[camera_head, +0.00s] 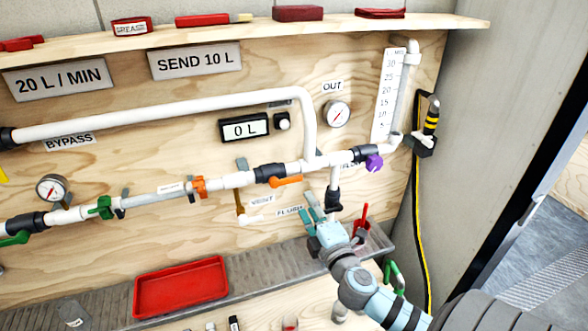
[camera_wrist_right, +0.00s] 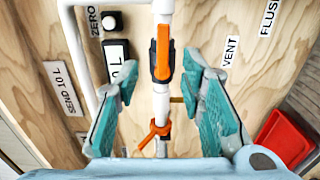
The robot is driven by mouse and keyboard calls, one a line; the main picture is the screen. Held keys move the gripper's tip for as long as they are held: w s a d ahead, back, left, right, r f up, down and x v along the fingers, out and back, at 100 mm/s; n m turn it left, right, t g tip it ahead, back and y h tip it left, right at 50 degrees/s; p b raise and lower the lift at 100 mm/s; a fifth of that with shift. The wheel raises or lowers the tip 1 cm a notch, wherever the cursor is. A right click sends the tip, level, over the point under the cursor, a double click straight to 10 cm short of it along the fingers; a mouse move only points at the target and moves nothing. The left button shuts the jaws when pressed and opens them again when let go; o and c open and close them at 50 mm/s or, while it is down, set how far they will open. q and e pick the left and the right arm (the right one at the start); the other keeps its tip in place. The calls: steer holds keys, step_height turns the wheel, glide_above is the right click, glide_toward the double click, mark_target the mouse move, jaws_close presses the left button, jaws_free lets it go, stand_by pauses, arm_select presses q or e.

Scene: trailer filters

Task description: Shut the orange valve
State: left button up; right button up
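The orange valve has a dark body on the white pipe, and its orange handle (camera_head: 286,181) lies roughly along the pipe, just below it. In the right wrist view the orange handle (camera_wrist_right: 163,52) also runs along the pipe, centred between the fingers. My right gripper (camera_head: 318,205) is open and empty, below and right of the orange valve in the head view. Its teal fingers (camera_wrist_right: 152,50) stand apart on both sides of the pipe in the wrist view, with no visible contact. My left gripper is not in view.
A second, smaller orange fitting (camera_head: 199,187) sits further left on the pipe, beyond it a green valve (camera_head: 104,207). A purple knob (camera_head: 374,163) is to the right. The display (camera_head: 245,129) reads 0 L. A red tray (camera_head: 181,288) lies on the ledge below.

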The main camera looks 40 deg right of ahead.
mark_target(294, 181)
steer(key=p+x, duration=0.1)
steer(key=x, duration=1.1)
steer(key=shift+w+f, duration=0.2)
steer(key=shift+c, duration=0.3)
jaws_close()
